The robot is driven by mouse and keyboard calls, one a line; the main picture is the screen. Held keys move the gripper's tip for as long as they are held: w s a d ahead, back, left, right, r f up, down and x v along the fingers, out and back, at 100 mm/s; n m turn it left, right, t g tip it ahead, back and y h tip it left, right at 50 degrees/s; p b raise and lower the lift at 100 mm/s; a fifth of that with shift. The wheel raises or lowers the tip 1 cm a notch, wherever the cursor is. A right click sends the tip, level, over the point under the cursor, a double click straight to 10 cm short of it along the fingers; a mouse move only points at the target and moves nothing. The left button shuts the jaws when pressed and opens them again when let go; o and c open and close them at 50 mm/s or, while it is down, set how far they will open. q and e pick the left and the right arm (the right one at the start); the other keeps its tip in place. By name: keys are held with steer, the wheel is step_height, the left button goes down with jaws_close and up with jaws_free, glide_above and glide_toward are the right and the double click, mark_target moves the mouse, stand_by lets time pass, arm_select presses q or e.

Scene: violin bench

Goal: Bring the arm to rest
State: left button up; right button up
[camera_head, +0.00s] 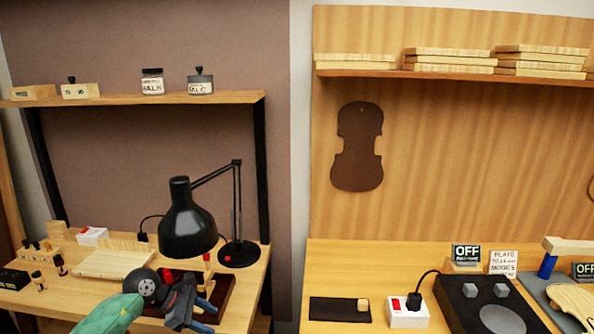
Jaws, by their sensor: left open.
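My left arm (107,315), with a green cover, reaches in from the bottom left over the left bench. My left gripper (203,316) is open, its two dark fingers pointing right, and nothing shows between them. It is in front of a dark reddish tray (222,291) on the bench and hides part of it. Whether it touches the tray cannot be told. My right gripper is not in view.
A black desk lamp (188,230) stands just behind the gripper. A pale board (112,264), small bottles and a white switch box (92,236) are to the left. The right bench holds a dark hotplate unit (462,300) and another switch box (408,313). A gap separates the benches.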

arm_select(q)
steer(key=s+d+r+n+t+h, duration=0.4)
steer(key=d+r+n+t+h, duration=0.55)
steer(key=n, duration=0.55)
steer(key=s+a+f+n+t+y, duration=0.1)
steer(key=s+a+f+n+y, duration=0.55)
steer(key=n+y, duration=0.6)
steer(key=s+a+f+n+t+y, duration=0.1)
steer(key=s+a+f+n+y, duration=0.55)
steer(key=n, duration=1.15)
steer(key=s+d+f+n+g+h, duration=0.1)
steer(key=s+d+f+n+g, duration=0.2)
steer(key=s+f+g, duration=0.45)
steer(key=s+d+f+n+g, duration=0.2)
steer(key=s+d+f+n, duration=0.15)
steer(key=s, duration=0.75)
steer(key=s+d+f+g, duration=0.1)
steer(key=s+d+f, duration=0.1)
steer(key=f, duration=1.5)
steer(key=s+d+f+g, duration=0.1)
steer(key=s+d+f, duration=0.1)
steer(key=f, duration=1.5)
steer(key=shift+s+f+m+g+h, duration=0.25)
steer(key=shift+f+m+g+h, duration=0.05)
steer(key=shift+f+g+h, duration=0.1)
